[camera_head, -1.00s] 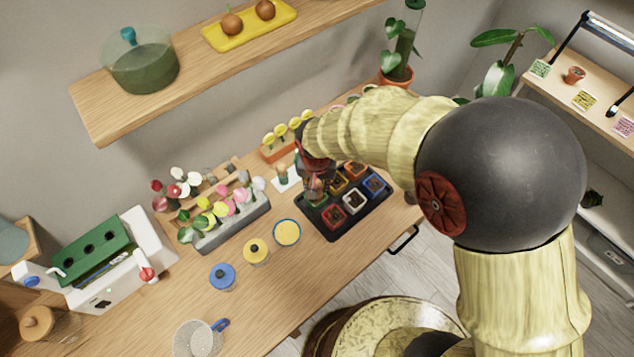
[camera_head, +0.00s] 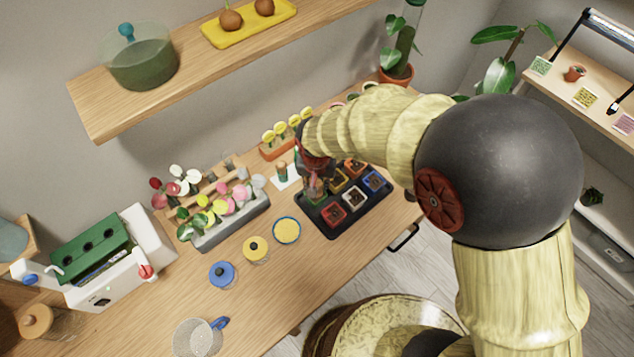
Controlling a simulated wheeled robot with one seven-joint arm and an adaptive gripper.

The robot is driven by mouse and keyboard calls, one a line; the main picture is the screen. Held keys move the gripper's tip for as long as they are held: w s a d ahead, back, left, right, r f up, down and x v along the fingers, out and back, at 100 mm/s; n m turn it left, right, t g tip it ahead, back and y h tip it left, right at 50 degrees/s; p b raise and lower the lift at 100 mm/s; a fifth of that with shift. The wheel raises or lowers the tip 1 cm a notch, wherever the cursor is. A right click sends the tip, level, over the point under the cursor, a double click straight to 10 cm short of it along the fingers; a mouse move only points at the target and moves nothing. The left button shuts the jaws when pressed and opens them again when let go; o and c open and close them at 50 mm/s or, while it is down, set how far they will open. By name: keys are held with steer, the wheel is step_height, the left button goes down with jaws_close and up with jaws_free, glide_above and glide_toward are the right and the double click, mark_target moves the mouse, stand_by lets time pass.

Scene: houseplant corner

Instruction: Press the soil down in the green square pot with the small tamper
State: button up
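My gripper (camera_head: 316,178) points down over the back left of the black tray (camera_head: 342,228), partly hidden by my wrist. A small brownish piece, apparently the small tamper (camera_head: 316,186), shows between its fingers, and they look shut on it. The green square pot (camera_head: 313,200) is in the tray's left back corner, right under the gripper. The gripper covers most of it, so I cannot tell whether the tamper touches the soil. A similar wooden-handled tool (camera_head: 282,170) stands on a white pad (camera_head: 290,184) left of the gripper.
A red pot (camera_head: 333,213), a white pot (camera_head: 354,196), a blue pot (camera_head: 374,181) and a yellow pot (camera_head: 338,181) share the tray. A grey planter of flowers (camera_head: 232,229) stands to the left. A shelf (camera_head: 200,65) hangs above.

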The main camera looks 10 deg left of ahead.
steer(key=shift+f+b, duration=0.35)
steer(key=shift+f, duration=0.25)
stand_by(1.2)
steer(key=shift+r+p, duration=2.2)
steer(key=shift+r, duration=1.4)
